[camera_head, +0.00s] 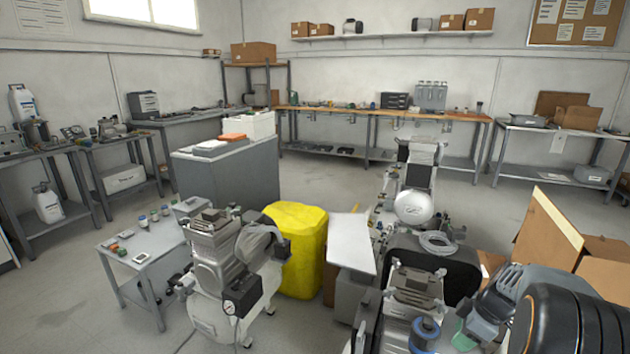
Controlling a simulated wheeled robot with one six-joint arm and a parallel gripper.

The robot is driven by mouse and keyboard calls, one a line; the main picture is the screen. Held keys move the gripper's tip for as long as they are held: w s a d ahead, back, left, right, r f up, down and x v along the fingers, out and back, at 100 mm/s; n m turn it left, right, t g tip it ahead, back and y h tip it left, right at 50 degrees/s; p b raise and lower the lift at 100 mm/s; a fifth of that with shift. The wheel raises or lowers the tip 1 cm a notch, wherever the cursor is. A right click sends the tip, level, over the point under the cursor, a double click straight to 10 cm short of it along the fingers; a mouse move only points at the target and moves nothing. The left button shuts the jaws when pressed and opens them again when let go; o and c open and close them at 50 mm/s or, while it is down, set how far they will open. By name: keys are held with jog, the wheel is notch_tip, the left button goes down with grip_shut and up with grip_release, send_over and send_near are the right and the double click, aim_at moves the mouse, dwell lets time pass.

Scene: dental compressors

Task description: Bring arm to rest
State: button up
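Part of what looks like my arm fills the bottom right corner, with a large black ribbed cylinder and a grey-blue section beside it. My gripper (477,327) seems to be the grey end of this section, low over the compressor (415,290) at the bottom centre-right. A greenish piece shows beside it; I cannot tell if it is held or part of the machine behind. The fingertips are not clear, so I cannot tell whether the gripper is open or shut.
Another compressor (222,270) stands front left, beside a yellow covered object (300,250) and a small grey table (150,262). A third compressor (414,205) stands behind. Open cardboard boxes (548,232) are close at the right. Workbenches line the walls; the mid-floor behind is clear.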

jog(key=s+a+r+m+h+p, duration=0.1)
jog(key=s+a+r+m+p, duration=0.2)
jog(key=a+r+p, duration=0.3)
jog(key=s+a+r+m+t+h+p, duration=0.1)
jog(key=s+a+r+m+p, duration=0.3)
jog(key=r, duration=0.9)
jog(key=s+a+r+m+t+h+p, duration=0.1)
jog(key=s+a+r+m+p, duration=0.2)
jog(key=a+r+p, duration=0.5)
jog(key=shift+s+a+r+m+p, duration=0.3)
jog(key=shift+s+a+r, duration=0.2)
jog(key=shift+a+r, duration=0.35)
